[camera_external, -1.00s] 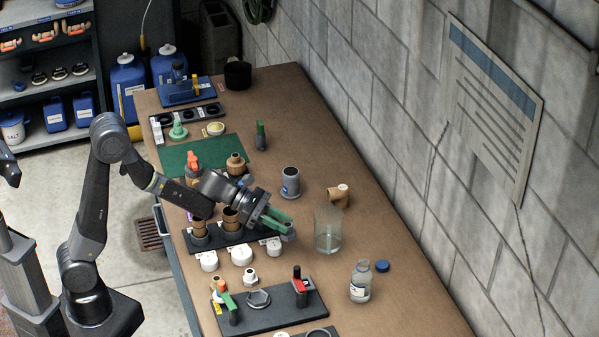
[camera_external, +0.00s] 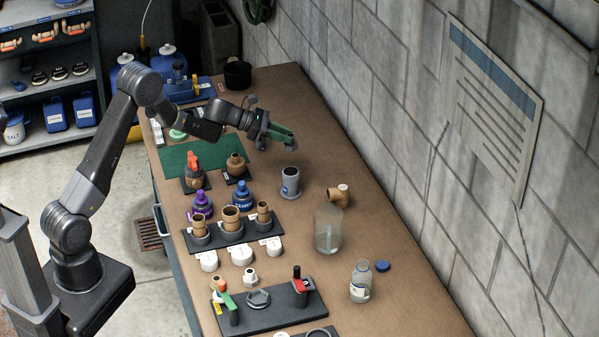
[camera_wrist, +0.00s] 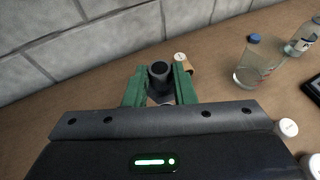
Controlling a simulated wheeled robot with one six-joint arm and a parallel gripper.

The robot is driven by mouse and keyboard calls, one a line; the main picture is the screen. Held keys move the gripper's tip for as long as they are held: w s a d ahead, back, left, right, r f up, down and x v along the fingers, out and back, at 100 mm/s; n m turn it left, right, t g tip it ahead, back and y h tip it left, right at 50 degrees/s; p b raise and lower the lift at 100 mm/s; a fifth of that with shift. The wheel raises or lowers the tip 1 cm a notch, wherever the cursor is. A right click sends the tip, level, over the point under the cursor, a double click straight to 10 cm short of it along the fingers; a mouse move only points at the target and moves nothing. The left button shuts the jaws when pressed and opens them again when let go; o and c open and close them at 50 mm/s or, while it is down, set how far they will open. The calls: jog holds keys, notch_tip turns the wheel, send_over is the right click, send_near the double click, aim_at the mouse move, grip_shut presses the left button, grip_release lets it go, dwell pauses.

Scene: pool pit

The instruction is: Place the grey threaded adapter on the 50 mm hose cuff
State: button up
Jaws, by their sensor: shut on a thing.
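My gripper (camera_external: 281,134) with green fingers is above the far half of the bench, clear of its surface. In the wrist view, its fingers (camera_wrist: 160,80) are on both sides of a dark grey round piece (camera_wrist: 160,74) with a dark opening. I take it for the grey threaded adapter; its thread is too small to make out. A grey open-topped cup (camera_external: 290,184) with a label stands upright below and past the fingers. Three tan cuffs stand in a black rack, the widest in the middle (camera_external: 231,217). Size marks are unreadable, so I cannot tell which piece is the 50 mm cuff.
A tan elbow (camera_external: 338,197), clear jar (camera_external: 328,236) and small bottle (camera_external: 361,282) stand on the right. A green mat (camera_external: 180,158) lies to the left.

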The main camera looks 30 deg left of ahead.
notch_tip(320, 180, down, 8)
jog(key=shift+d+f+p, duration=0.1)
jog(key=shift+f+p, duration=0.15)
jog(key=shift+p, duration=0.75)
jog(key=shift+f, duration=0.2)
jog(key=o, duration=1)
jog(key=shift+r, duration=0.1)
